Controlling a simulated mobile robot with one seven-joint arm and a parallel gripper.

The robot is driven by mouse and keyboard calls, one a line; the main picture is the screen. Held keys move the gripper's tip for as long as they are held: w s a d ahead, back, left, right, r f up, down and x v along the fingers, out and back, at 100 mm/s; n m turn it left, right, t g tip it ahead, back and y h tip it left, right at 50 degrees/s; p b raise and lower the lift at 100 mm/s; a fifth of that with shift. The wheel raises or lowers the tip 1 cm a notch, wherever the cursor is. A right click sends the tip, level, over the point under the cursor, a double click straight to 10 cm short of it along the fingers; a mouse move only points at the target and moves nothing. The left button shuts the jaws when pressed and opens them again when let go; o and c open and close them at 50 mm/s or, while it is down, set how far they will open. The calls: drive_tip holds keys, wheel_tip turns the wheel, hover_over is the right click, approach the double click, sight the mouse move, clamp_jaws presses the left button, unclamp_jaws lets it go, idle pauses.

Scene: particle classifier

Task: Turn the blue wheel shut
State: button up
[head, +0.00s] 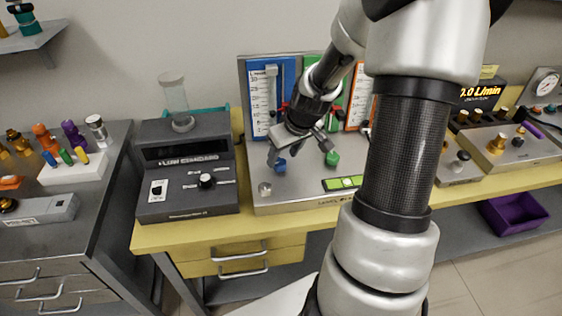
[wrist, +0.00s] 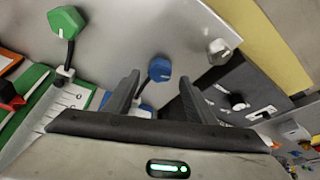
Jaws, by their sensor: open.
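The blue wheel (head: 280,165) is a small faceted knob on the grey metal base of the flow panel, below the blue scale. In the wrist view the blue wheel (wrist: 160,69) shows between and just beyond the two fingertips, with a white line on its face. My gripper (head: 298,149) is open and empty, above the base and close to the blue wheel. In the wrist view its fingers (wrist: 160,82) appear on either side of the wheel. I cannot tell whether either finger touches it. The wheel's stem is partly hidden.
The green wheel (head: 332,159) stands to the right of the blue one. A silver knob (head: 264,188) sits at the base's front left corner. A dark grey control box (head: 186,170) stands to the left. My arm hides the panel's right part.

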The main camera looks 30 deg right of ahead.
sight(280, 162)
drive_tip(key=shift+x, duration=1.5)
drive_tip(key=shift+c, duration=0.2)
drive_tip(key=c, duration=1)
drive_tip(key=shift+m+b, duration=0.3)
drive_tip(key=shift+b, duration=0.1)
